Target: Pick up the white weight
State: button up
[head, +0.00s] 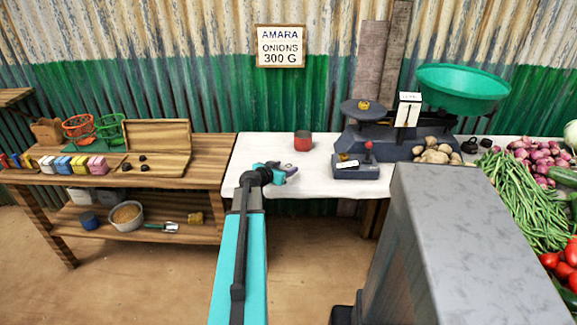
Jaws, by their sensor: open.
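A small white block (47,164), which looks like the white weight, stands in a row of coloured blocks on the left wooden table (190,165). It is far to the left of my gripper. My gripper (289,171) is open over the white-topped table (262,150), left of the scale, with nothing seen between its jaws. The fingers are small in the picture.
A balance scale (395,138) with a green pan (463,88) and a dark plate stands at right. A red tin (302,141) is behind my gripper. Wire baskets (110,127) and a wooden tray (157,148) stand on the left table. Vegetables (525,200) fill the right.

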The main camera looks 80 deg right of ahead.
jog(key=shift+x, duration=0.9)
jog(key=c, duration=1.3)
